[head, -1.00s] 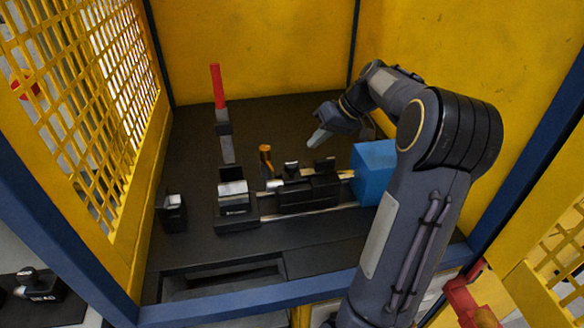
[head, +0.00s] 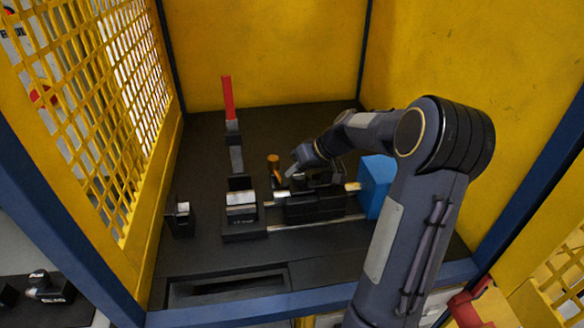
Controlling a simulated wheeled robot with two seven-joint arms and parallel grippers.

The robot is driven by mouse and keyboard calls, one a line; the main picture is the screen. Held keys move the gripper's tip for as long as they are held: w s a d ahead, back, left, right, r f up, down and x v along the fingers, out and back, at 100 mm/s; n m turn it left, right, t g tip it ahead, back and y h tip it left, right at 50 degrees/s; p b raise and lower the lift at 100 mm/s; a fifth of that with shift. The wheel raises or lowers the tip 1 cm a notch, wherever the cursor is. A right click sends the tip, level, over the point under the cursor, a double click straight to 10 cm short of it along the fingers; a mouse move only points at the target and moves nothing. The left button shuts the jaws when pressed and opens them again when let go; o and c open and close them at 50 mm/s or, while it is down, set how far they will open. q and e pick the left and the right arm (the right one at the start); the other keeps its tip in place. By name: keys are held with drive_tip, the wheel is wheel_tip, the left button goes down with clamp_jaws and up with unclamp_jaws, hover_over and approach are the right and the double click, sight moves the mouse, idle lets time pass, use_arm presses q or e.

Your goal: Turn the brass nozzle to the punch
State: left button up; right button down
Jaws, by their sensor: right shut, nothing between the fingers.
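The brass nozzle (head: 273,165) stands upright behind the bench fixture, near its middle, with an orange-brown top. My right gripper (head: 292,170) reaches in from the right. Its fingertips are shut and empty, just right of the nozzle; I cannot tell whether they touch it. The black carriage (head: 312,207) with a silver tip sits on the rails in front of the gripper. My gripper and wrist partly cover its back side. I cannot tell for sure which part is the punch. My left gripper is not in view.
A black clamp block (head: 243,225) with a silver top stands left of the carriage. A red-handled lever (head: 229,98) rises behind it. A blue block (head: 375,184) closes the rails on the right. A small black block (head: 182,220) stands far left. Yellow walls surround the dark bench.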

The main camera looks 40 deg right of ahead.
drive_tip(key=shift+w+a, duration=0.2)
drive_tip(key=shift+a, duration=0.2)
drive_tip(key=shift+a+b, duration=0.35)
drive_tip(key=shift+b, duration=0.05)
drive_tip(key=shift+a+m+h+b, duration=0.3)
drive_tip(key=shift+a+m+b, duration=0.35)
drive_tip(key=shift+b, duration=0.25)
drive_tip(key=shift+r, duration=0.1)
